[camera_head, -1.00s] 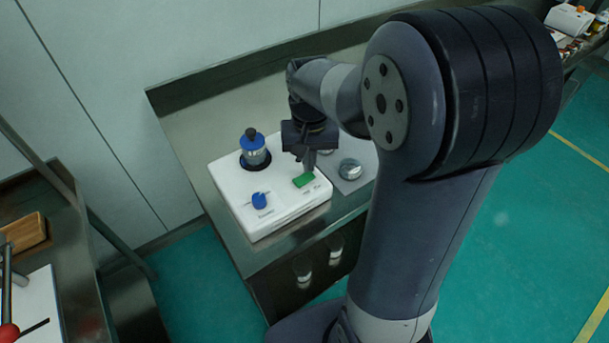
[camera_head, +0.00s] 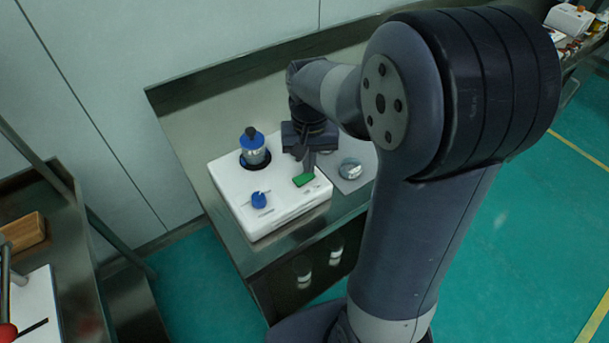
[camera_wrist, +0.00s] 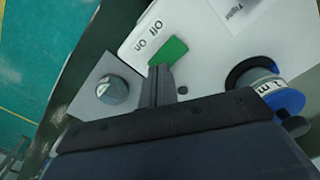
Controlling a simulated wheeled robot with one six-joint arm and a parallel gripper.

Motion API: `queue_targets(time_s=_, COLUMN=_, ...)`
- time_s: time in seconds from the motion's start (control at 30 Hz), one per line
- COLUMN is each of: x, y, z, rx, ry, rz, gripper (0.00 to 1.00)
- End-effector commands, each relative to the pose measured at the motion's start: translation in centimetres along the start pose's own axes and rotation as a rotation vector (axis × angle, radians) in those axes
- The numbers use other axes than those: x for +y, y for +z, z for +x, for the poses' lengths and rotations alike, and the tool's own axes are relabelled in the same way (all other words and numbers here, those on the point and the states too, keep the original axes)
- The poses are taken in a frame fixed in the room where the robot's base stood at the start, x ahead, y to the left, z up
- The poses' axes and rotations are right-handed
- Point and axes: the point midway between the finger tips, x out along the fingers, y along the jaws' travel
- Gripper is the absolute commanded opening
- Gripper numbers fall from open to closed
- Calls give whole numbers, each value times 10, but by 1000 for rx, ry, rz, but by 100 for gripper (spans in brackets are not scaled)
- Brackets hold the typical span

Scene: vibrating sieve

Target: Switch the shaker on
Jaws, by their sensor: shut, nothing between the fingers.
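The shaker (camera_head: 234,187) is a white box on the steel bench. A green rocker switch (camera_head: 303,180) sits near its right front edge. In the wrist view, the green switch (camera_wrist: 168,50) lies beside the printed words "Off" and "On". My gripper (camera_head: 309,172) is shut and empty, pointing down at the switch. In the wrist view, the shut fingertips (camera_wrist: 160,70) lie right at the switch's near edge and hide a little of it. I cannot tell whether they touch it, or which way the switch is tipped.
A blue-capped jar (camera_head: 252,147) stands in the shaker's round recess, with a blue knob (camera_head: 259,200) in front. A round metal dish (camera_head: 350,169) on a grey plate is close to the right of my gripper. A wall stands behind the bench (camera_head: 185,125).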

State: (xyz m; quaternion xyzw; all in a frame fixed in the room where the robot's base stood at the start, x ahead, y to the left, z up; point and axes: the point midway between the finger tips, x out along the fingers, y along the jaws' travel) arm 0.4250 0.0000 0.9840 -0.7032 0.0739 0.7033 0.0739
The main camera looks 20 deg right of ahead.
Motion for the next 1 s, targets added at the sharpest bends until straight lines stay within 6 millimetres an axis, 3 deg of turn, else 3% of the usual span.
queue_targets(time_s=0.8, x=0, y=0, z=13, rx=0, ry=0, rz=0, gripper=0)
queue_targets(time_s=1.0, x=0, y=0, z=7, rx=-1, ry=0, rz=0, gripper=0)
